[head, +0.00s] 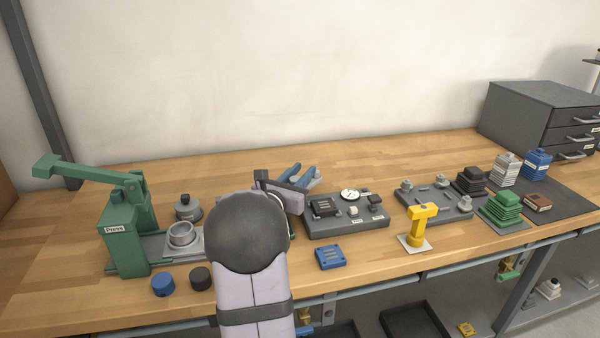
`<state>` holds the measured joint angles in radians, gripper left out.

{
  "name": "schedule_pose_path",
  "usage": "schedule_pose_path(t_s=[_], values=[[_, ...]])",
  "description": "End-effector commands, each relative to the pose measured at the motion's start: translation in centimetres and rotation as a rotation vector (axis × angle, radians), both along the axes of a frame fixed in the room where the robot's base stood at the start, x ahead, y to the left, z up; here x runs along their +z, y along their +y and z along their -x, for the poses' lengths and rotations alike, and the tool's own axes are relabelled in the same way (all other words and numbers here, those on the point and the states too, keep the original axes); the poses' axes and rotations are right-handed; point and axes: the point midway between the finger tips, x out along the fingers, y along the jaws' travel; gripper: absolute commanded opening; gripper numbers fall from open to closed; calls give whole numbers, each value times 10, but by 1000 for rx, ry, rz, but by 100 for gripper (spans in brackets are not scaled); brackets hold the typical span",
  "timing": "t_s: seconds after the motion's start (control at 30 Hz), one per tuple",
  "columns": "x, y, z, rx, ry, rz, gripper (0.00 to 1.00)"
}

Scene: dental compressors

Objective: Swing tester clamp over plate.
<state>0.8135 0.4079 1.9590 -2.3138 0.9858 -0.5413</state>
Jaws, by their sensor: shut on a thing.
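The tester appears to be the dark grey base (352,223) with a round white dial (350,194) at its back and small labels on its front. A dark slotted plate (324,207) sits on its left part. My gripper (284,193) is at the tester's left end, seen from behind and largely covered by my round grey wrist. It is shut, apparently on the tester clamp, but the clamp and the fingertips cannot be made out clearly. I see no clamp part lying over the plate.
A green press (127,235) stands left, with a grey ring-shaped part (182,236) beside it. Blue-handled pliers (303,177) lie behind my gripper. A blue slotted plate (330,257) lies in front; a yellow stand (419,226) is right of the tester. The back of the bench is clear.

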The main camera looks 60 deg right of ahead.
Motion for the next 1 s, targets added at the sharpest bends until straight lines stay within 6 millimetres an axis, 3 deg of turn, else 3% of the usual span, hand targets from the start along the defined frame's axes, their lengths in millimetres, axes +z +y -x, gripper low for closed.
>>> schedule_pose_path(t_s=[0.6, 1.0], values=[[2, 4, 18, -556, 2, -2, 0], [1, 9, 27, -819, 2, -1, 0]])
